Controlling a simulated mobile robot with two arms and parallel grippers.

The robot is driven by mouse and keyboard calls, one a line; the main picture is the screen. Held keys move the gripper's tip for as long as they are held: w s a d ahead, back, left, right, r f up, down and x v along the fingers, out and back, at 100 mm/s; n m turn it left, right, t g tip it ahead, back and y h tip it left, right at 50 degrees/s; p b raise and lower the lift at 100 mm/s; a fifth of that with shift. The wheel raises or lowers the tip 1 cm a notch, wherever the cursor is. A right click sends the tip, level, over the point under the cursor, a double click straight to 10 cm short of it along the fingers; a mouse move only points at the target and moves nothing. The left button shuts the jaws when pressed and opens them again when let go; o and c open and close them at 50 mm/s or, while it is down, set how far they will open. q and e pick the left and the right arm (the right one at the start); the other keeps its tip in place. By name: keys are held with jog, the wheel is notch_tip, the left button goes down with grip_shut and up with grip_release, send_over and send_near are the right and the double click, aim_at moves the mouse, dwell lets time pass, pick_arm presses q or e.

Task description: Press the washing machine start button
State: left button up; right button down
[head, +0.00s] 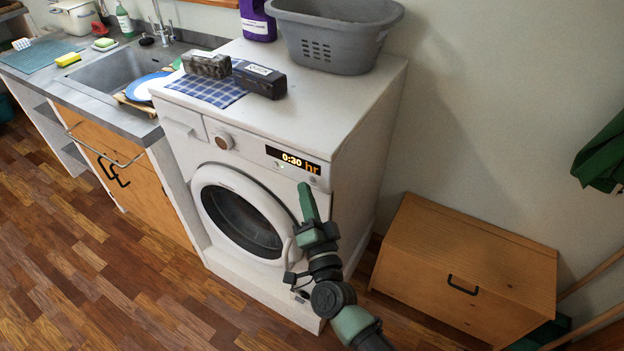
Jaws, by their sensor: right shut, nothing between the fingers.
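The white washing machine (345,120) stands against the wall, with its round door (240,215) closed. Its dark display (293,159) reads "0:30 hr" in lit figures. A round knob (224,142) sits to the left of the display. Small marks or buttons show just under the display; I cannot tell which is the start button. My right gripper (305,188) is shut and empty, its green fingers pointing up at the front panel just below the display's right part. I cannot tell whether the tip touches the panel. My left gripper is out of view.
On the machine's top are a grey basket (330,40), a purple bottle (257,20), a checked cloth (208,90) and two dark boxes. A wooden chest (465,245) stands at the right. A sink counter (75,85) is at the left. The wooden floor in front is clear.

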jog(key=shift+w, duration=0.15)
dwell(0.7)
jog(key=shift+w+d, duration=0.2)
jog(key=shift+w, duration=0.05)
